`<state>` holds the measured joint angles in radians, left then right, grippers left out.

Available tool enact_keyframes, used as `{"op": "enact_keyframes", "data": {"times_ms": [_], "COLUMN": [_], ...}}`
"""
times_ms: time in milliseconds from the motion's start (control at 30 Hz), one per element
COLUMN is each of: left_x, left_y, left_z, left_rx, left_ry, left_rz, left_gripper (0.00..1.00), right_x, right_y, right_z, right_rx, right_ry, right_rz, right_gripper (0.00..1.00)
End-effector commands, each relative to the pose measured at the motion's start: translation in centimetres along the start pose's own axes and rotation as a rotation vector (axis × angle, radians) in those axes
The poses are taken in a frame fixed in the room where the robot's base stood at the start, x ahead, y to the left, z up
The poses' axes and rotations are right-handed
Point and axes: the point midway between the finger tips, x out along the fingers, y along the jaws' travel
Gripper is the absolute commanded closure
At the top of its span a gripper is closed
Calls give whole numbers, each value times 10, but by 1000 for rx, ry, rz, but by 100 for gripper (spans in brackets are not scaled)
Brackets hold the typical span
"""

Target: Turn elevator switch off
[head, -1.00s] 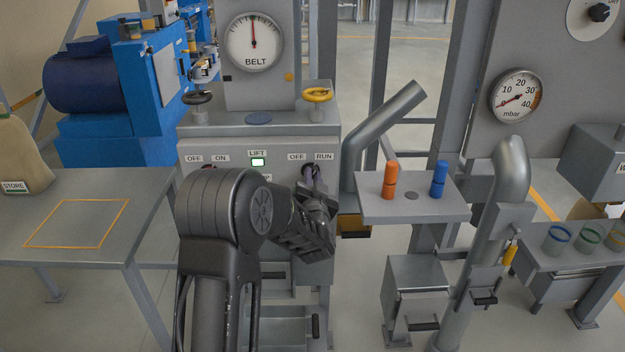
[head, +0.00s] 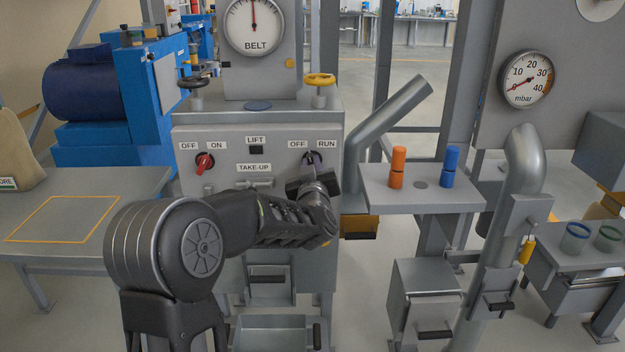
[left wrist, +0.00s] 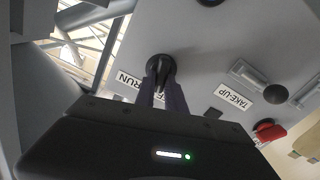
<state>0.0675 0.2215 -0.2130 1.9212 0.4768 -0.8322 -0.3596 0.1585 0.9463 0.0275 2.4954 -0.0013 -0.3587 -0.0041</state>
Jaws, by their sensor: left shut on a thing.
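The black rotary switch marked OFF and RUN (head: 314,157) is on the right of the grey panel (head: 230,143). It also shows in the left wrist view (left wrist: 160,66), where its base plate faces me. My left gripper (head: 316,170) reaches it from below, with its fingers (left wrist: 164,82) shut on the knob. The fingers partly hide the knob, so its exact angle is hard to tell. The LIFT lamp (head: 256,150) at the panel's top middle is dark. My right gripper is in neither view.
A red OFF/ON switch (head: 204,162) sits left on the panel, with a TAKE-UP handle (head: 255,184) between. A yellow handwheel (head: 319,80) stands above. To the right is a shelf (head: 430,197) with an orange peg (head: 398,168) and a blue peg (head: 450,168).

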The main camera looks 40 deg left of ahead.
Motion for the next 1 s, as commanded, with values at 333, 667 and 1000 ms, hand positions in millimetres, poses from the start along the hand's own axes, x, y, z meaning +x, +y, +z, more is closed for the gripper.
{"op": "enact_keyframes", "data": {"times_ms": [333,667,1000], "left_x": [0,0,0], "left_y": [-2,-2,-2], "left_z": [3,1,1], "left_rx": [-208,-257,-257], "left_ry": [-1,-3,-3], "left_rz": [0,0,-1], "left_gripper": [100,100,79], "right_x": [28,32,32], "right_y": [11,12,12], "right_z": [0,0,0], "right_rx": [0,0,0], "right_ry": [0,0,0], "right_rz": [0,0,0], "right_gripper": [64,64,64]}}
